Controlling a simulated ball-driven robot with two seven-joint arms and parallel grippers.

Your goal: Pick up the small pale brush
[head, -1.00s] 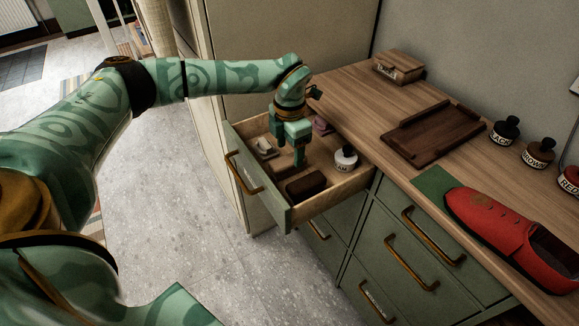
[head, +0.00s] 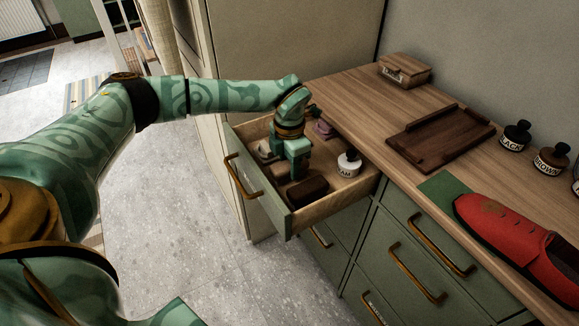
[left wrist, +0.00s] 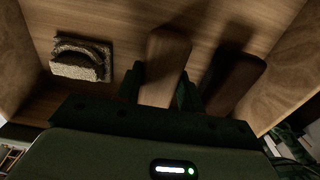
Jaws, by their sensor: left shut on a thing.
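My left gripper (head: 297,170) reaches down into the open drawer (head: 330,203). In the left wrist view its fingers are shut on a small brush (left wrist: 165,62), a plain wooden block paler than the dark brush beside it. In the head view the gripper mostly hides this held brush. The dark brush (head: 307,190) lies close by, nearer the drawer front, and also shows in the left wrist view (left wrist: 236,80). I cannot tell whether the held brush still touches the drawer floor. My right gripper is not in view.
The drawer also holds a white jar (head: 348,163), a mauve item (head: 324,128) and a pale item (head: 266,150). The drawer walls stand close around my gripper. On the counter are a dark wooden tray (head: 440,140), a small box (head: 404,70), a red shoe (head: 520,240) and dark bottles (head: 515,135).

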